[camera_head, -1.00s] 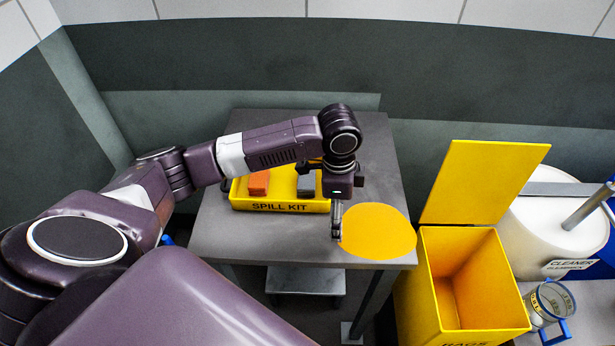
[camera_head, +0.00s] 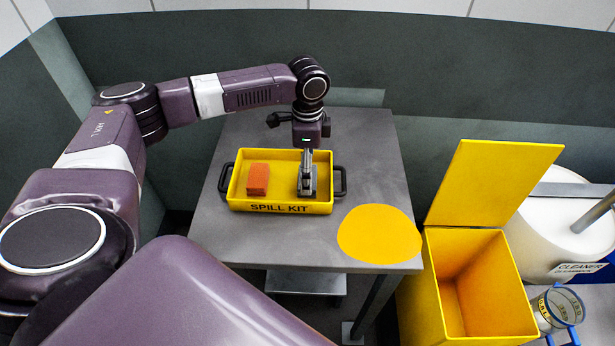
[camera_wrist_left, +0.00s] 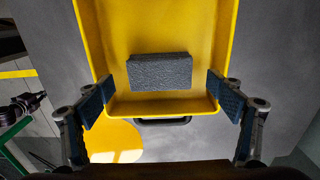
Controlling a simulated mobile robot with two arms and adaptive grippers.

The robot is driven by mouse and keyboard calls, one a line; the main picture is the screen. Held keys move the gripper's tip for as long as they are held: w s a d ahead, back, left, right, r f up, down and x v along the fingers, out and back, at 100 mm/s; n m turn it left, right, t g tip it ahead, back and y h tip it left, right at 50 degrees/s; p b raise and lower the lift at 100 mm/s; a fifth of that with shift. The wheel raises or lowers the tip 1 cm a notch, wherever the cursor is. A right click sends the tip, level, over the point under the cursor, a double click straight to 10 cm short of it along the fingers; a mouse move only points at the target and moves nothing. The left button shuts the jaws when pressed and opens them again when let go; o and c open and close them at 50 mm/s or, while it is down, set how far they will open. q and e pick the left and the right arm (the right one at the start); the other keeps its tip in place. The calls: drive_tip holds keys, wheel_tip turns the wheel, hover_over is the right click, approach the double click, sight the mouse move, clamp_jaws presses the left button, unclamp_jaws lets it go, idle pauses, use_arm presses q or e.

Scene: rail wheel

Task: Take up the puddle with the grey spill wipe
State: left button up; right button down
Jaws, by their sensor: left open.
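The puddle is a flat yellow-orange patch (camera_head: 379,233) on the front right of the grey table; part of it shows in the left wrist view (camera_wrist_left: 115,138). The grey spill wipe (camera_wrist_left: 160,72) is a dark grey block lying in the yellow spill kit tray (camera_head: 240,201), at its right side. In the head view the wipe (camera_head: 313,182) is partly hidden by my left gripper (camera_head: 306,192). My left gripper is above the wipe, and in the wrist view its open fingers (camera_wrist_left: 161,98) stand apart to either side, not touching it. My right gripper is not in view.
An orange sponge (camera_head: 258,179) lies in the tray's left half. A yellow bin (camera_head: 480,290) with its lid raised stands right of the table (camera_head: 225,228). A white cleaner drum (camera_head: 560,235) and a clear jug (camera_head: 557,309) are farther right.

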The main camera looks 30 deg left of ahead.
use_arm(q)
drive_tip(key=shift+f, duration=1.25)
drive_tip(key=c, duration=1.2)
drive_tip(key=shift+r, duration=0.2)
drive_tip(key=shift+c, duration=0.2)
wheel_tip(320, 180, up, 20)
drive_tip(key=b, duration=0.3)
drive_tip(key=shift+f, duration=0.1)
drive_tip(key=o, duration=0.4)
drive_tip(key=c, duration=0.3)
